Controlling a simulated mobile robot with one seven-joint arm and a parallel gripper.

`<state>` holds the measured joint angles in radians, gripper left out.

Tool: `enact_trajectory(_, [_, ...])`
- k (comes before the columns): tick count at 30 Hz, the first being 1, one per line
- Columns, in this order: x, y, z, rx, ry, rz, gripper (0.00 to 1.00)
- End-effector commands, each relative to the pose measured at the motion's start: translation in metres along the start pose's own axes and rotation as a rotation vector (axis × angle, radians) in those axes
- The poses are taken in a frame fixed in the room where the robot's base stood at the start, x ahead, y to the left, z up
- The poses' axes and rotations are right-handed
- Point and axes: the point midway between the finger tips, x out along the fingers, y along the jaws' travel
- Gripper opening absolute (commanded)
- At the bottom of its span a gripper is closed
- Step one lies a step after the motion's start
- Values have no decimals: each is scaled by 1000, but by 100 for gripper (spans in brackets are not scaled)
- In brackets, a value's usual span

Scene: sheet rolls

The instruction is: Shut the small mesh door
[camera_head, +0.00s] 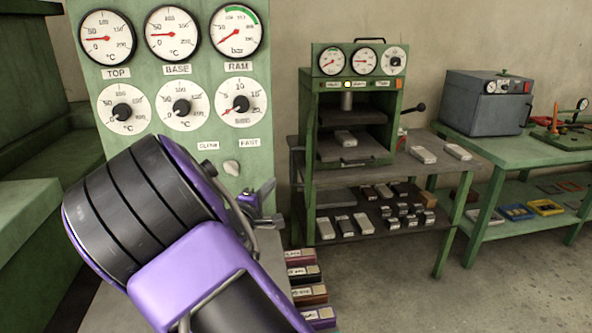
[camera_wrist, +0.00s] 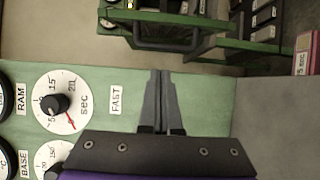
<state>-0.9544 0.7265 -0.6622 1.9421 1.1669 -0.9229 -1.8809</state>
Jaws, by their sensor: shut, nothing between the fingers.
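The green press (camera_head: 357,70) stands on the bench at the middle, its front opening uncovered. A narrow green upright (camera_head: 309,165) at the opening's left side looks like the small door seen nearly edge-on, swung open; its mesh cannot be made out. The wrist view shows a green frame with a dark bar handle (camera_wrist: 165,44) beyond the fingertips, probably the same door. My gripper (camera_head: 266,188) is left of the press, in front of the panel's lower right edge. Its fingers (camera_wrist: 159,76) are shut and empty, apart from the handle.
The green gauge panel (camera_head: 207,160) stands close behind my arm. Metal blocks lie on the bench top (camera_head: 428,146) and lower shelf (camera_head: 410,226). Labelled boxes (camera_head: 307,270) sit low beside my arm. A grey oven (camera_head: 487,103) stands at right. The right-hand floor is clear.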

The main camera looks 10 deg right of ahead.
Motion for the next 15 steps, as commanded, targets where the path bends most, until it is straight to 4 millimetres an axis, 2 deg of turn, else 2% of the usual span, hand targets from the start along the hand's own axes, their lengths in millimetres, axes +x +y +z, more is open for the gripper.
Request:
enact_trajectory(5, [20,-1,1,0,-3,1,0])
enact_trajectory(15, [92,-2,2,-1,-3,2,0])
